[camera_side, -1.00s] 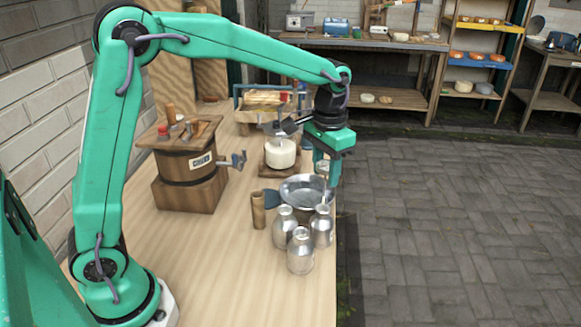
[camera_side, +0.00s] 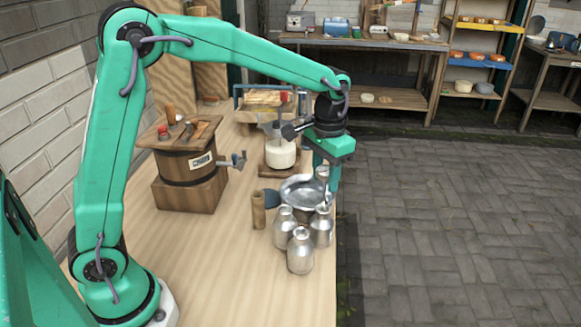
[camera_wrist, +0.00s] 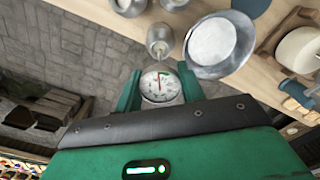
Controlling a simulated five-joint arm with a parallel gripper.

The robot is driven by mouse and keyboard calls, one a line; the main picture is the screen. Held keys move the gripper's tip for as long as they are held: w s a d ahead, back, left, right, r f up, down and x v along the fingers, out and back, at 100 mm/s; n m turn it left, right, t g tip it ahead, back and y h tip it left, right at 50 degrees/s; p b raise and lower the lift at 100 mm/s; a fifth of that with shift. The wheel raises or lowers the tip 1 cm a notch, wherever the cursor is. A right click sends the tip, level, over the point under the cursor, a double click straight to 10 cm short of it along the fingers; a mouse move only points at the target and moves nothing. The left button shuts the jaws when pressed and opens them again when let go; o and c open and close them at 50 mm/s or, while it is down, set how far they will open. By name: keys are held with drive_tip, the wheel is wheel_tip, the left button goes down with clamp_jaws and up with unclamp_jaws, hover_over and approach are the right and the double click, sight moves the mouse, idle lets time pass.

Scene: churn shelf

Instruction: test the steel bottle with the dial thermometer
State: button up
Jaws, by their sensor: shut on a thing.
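My gripper (camera_side: 325,184) is shut on the dial thermometer, whose round white dial face (camera_wrist: 160,84) sits between the fingers in the wrist view. Several steel bottles stand close together near the table's right edge in the side view, one in front (camera_side: 300,252), one at left (camera_side: 284,227) and one at right (camera_side: 321,228). My gripper is above and just behind the right one. In the wrist view, a steel bottle (camera_wrist: 159,38) lies directly beyond the dial. The thermometer's stem is thin and partly hidden; I cannot tell whether its tip is inside that bottle.
A wide metal pan (camera_side: 290,190) with a white content (camera_wrist: 212,41) stands beside the bottles. A wooden churn (camera_side: 187,165) and a white pot (camera_side: 281,153) stand farther back. The table's front area is clear.

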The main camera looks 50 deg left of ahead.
sight(323, 211)
drive_tip(key=shift+f, duration=4.65)
idle(1.3)
drive_tip(key=shift+r, duration=0.1)
idle(0.5)
drive_tip(key=o, duration=0.9)
drive_tip(key=c, duration=0.4)
drive_tip(key=shift+r, duration=0.15)
